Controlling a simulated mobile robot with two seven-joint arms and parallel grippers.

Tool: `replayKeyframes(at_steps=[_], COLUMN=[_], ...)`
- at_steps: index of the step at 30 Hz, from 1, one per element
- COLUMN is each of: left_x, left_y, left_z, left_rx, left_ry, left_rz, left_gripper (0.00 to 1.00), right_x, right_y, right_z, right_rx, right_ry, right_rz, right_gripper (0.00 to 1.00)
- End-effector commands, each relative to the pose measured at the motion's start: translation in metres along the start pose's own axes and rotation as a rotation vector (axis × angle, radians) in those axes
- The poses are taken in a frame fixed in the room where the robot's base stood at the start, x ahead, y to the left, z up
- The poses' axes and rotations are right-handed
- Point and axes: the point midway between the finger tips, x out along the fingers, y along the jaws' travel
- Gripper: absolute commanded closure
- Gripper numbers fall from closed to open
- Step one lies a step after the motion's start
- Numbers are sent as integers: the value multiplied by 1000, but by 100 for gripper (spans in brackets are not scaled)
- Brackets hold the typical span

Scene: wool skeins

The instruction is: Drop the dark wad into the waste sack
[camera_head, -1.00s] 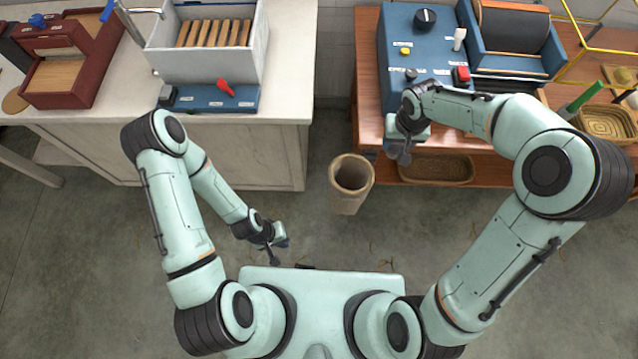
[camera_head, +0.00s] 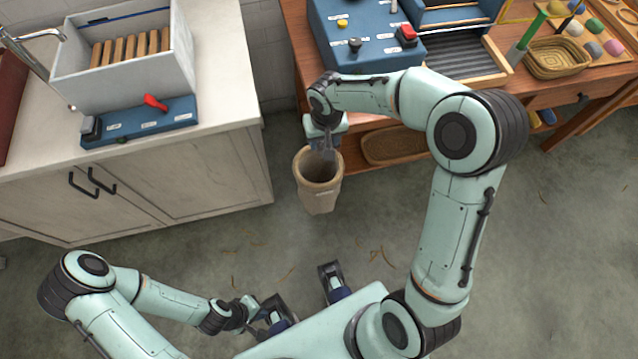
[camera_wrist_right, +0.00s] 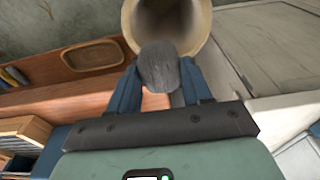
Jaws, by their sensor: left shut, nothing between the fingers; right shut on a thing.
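The waste sack (camera_head: 319,200) is a tan, open-topped round container standing on the floor between the counter and the wooden table. Its pale rim and hollow inside also show at the top of the right wrist view (camera_wrist_right: 204,30). My right gripper (camera_head: 326,152) is over the back part of the sack's mouth. In the right wrist view it is shut on the dark grey wad (camera_wrist_right: 158,70), which overlaps the near rim in the picture. The wad is hard to make out in the head view. My left gripper (camera_head: 278,318) is low at the front, shut and empty, away from the sack.
A white counter (camera_head: 225,80) with a grey bin (camera_head: 120,85) and a blue switch panel (camera_head: 140,125) stands at left. A wooden table (camera_head: 545,95) with a blue machine (camera_head: 350,50) stands behind the sack. A basket (camera_head: 390,145) sits on its lower shelf.

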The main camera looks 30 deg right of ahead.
Motion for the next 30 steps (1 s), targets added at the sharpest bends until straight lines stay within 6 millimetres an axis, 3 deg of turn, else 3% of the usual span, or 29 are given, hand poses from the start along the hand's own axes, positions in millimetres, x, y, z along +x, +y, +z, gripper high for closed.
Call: replayKeyframes(at_steps=[7,17,18,21,30], left_x=[21,23,23,23,23], left_y=[-8,-9,-9,-9,-9], left_z=[2,2,2,2,2], left_rx=[-3,-4,-4,-4,-4], left_ry=[-8,-9,-8,-8,-8], left_rz=[-3,-3,-3,-3,-3], left_gripper=[100,100,100,100,100], right_x=[31,36,36,36,34], right_y=[0,0,0,0,0], right_z=[4,4,4,4,4], right_rx=[0,-1,-1,-1,-1], right_ry=[-1,1,1,1,1], right_rz=[0,0,0,0,0], right_gripper=[79,79,48,21,21])
